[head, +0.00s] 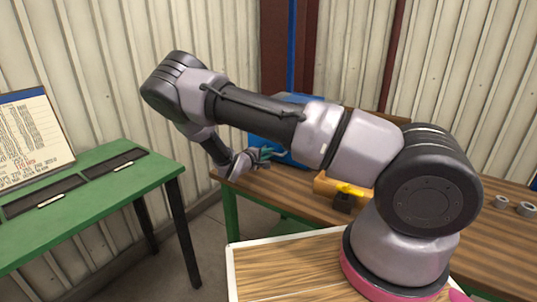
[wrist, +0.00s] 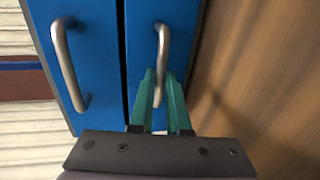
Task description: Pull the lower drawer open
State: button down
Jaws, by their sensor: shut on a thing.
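A blue drawer cabinet (head: 290,157) stands on the wooden table, mostly hidden behind my arm in the head view. In the wrist view, turned sideways, the lower drawer (wrist: 140,50) lies next to the wooden tabletop, and the upper drawer (wrist: 98,45) is to its left. Each has a curved metal handle; the upper one (wrist: 66,65) is free. My gripper (wrist: 161,80) has its teal fingers shut on the lower drawer's handle (wrist: 161,45). It also shows at the cabinet's front in the head view (head: 268,154). How far the drawer is out cannot be told.
The wooden table (head: 480,235) carries an orange box (head: 325,184), a yellow-and-black item (head: 347,196) and metal rings (head: 526,209). A green table (head: 100,190) stands at left, with floor between. A corrugated wall is behind.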

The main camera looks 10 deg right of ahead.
dwell(0.8)
jog(key=f+v, duration=0.1)
jog(key=v, duration=0.4)
jog(key=f+v, duration=0.1)
jog(key=v, duration=0.4)
jog(key=f+v, duration=0.1)
jog(key=v, duration=0.4)
jog(key=shift+s+a+f, duration=0.1)
jog(key=shift+s+a, duration=0.15)
jog(key=shift+s, duration=0.05)
jog(key=c, duration=0.9)
grip_release()
jog(key=shift+a, duration=0.1)
jog(key=v, duration=1)
jog(key=shift+s+a, duration=0.15)
jog(key=shift+s, duration=0.1)
